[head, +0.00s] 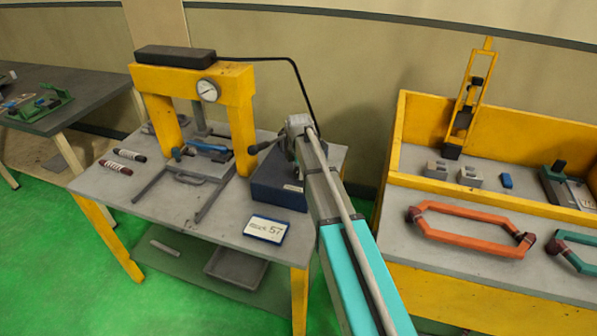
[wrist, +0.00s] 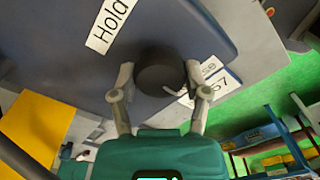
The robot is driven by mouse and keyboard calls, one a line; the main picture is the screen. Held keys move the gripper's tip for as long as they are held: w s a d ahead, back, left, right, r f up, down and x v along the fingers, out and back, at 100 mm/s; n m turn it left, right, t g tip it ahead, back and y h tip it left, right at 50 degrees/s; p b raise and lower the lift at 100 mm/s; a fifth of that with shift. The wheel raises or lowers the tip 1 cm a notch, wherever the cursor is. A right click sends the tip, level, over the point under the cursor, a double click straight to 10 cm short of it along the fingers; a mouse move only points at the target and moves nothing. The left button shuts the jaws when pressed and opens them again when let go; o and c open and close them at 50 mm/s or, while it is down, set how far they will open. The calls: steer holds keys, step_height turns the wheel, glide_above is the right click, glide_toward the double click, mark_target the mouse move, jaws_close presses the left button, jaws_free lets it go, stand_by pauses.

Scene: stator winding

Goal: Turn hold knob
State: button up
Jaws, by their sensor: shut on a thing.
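The hold knob (wrist: 160,68) is a dark round knob on a blue-grey panel, beside a white label (wrist: 108,25) reading "Hold". My gripper (wrist: 160,82) has one finger on each side of the knob and is shut on it in the wrist view. In the head view, a dark blue box (head: 272,188) stands on the grey table at the right of the yellow press. My arm covers part of this box, and neither the knob nor my fingertips can be made out there.
The yellow press (head: 240,90) with a gauge stands on the table (head: 125,205). A sign reading 57 (head: 265,229) is at its front edge. A black cable arches over the box. A yellow-walled bench (head: 450,275) with an orange coil (head: 465,213) stands to the right.

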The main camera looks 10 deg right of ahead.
steer(key=shift+n, duration=0.4)
steer(key=o, duration=1.1)
steer(key=shift+o, duration=0.2)
steer(key=shift+m, duration=0.4)
